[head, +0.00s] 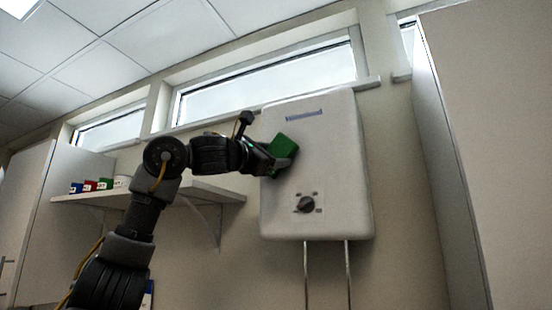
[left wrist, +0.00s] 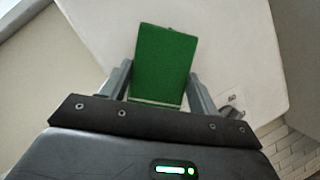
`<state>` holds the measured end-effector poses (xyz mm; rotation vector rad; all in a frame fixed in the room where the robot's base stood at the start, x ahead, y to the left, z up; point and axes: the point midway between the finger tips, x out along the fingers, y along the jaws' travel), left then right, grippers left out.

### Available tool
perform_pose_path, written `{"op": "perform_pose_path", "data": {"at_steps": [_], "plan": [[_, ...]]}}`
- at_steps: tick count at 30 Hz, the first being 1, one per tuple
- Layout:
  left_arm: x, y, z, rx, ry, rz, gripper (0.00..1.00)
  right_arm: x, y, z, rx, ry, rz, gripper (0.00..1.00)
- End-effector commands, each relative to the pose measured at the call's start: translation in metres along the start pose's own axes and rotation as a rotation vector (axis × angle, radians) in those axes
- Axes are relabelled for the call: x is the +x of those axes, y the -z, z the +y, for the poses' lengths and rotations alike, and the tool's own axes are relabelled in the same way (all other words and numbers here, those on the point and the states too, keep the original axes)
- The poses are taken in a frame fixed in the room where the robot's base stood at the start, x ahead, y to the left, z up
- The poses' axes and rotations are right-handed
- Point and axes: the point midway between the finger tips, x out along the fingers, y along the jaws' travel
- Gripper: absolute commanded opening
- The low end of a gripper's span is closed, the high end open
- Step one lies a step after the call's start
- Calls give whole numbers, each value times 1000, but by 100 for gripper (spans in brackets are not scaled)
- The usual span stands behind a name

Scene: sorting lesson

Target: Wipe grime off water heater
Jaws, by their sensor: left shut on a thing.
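The water heater (head: 335,155) is a white box on the wall with a dark knob (head: 306,204) low on its front. It also shows in the left wrist view (left wrist: 240,50). My right gripper is not in view.
A wall shelf (head: 215,193) left of the heater holds small blue, red and green containers (head: 90,186). Two pipes (head: 348,270) run down below the heater. A tall cabinet (head: 490,150) stands to the right. A window (head: 265,85) is above.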

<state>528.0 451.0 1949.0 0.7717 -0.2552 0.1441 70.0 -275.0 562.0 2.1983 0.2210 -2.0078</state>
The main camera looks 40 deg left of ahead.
Motion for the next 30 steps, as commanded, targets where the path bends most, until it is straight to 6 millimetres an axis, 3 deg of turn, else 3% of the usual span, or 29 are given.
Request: {"op": "perform_pose_path", "data": {"at_steps": [10, 24, 30], "plan": [[-33, -14, 0, 1, -2, -3, 43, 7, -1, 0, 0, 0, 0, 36], [-38, -16, 0, 0, -1, -1, 43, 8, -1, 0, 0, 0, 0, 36], [-50, -21, 0, 1, -2, -4, 43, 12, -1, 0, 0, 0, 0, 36]]}}
